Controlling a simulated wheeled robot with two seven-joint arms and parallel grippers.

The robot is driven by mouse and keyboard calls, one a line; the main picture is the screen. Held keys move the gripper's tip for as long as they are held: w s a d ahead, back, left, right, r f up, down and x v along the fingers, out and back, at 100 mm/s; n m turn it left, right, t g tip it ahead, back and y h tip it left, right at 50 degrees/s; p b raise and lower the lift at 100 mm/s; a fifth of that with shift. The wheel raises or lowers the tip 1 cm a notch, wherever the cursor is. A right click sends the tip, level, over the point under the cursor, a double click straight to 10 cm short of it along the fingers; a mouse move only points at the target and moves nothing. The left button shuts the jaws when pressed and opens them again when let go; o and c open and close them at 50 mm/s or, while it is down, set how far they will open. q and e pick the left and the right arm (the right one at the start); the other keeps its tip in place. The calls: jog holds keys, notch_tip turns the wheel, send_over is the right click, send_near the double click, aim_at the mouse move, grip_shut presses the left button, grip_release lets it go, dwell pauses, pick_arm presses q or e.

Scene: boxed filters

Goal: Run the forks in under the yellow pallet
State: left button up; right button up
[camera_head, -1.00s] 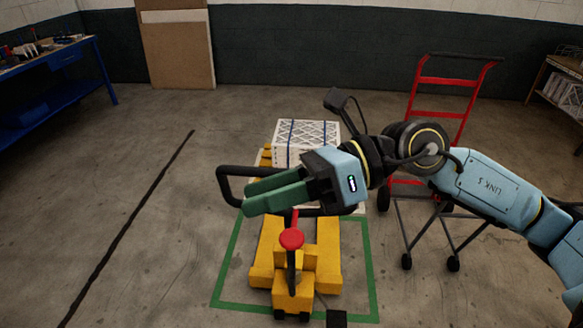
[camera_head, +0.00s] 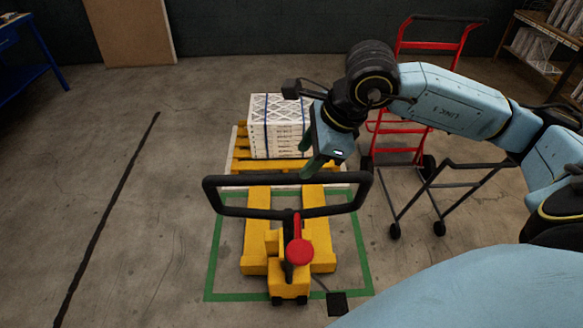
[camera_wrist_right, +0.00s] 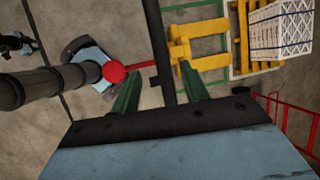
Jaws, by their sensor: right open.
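The yellow pallet (camera_head: 242,166) lies on the floor with a stack of white boxed filters (camera_head: 281,128) on it. It also shows in the wrist view (camera_wrist_right: 242,40). The yellow pallet jack (camera_head: 289,287) stands in front, with its forks (camera_head: 258,200) pointing at the pallet. In the wrist view the fork tips (camera_wrist_right: 222,62) end at about the pallet's near edge, not under it. The jack has a black loop handle (camera_head: 235,211) and a red knob (camera_head: 299,252). My right gripper (camera_head: 310,160) is open at the handle's upper bar. In the wrist view this bar (camera_wrist_right: 160,45) runs between its fingers; contact is unclear.
A green floor outline (camera_head: 211,262) surrounds the jack. A red hand truck (camera_head: 402,140) and a dark frame stand close on the right. A blue bench (camera_head: 22,62) is at far left, shelving (camera_head: 550,60) at far right.

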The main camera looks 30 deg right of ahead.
aim_at(291, 176)
jog(key=p+x, duration=0.1)
jog(key=x, duration=0.5)
jog(key=shift+w+a+f, duration=0.1)
jog(key=shift+w+f, duration=0.1)
jog(key=shift+f, duration=0.1)
jog(key=shift+w+f, duration=0.1)
jog(key=shift+f, duration=0.15)
jog(key=shift+c, duration=0.8)
jog(key=c, duration=0.7)
pick_arm(q)
jog(key=w, duration=0.1)
jog(key=w+r, duration=0.1)
jog(key=w, duration=0.1)
jog(key=shift+d+r+t, duration=0.1)
jog(key=shift+r+t, duration=0.1)
jog(key=shift+t, duration=0.1)
pick_arm(e)
grip_shut()
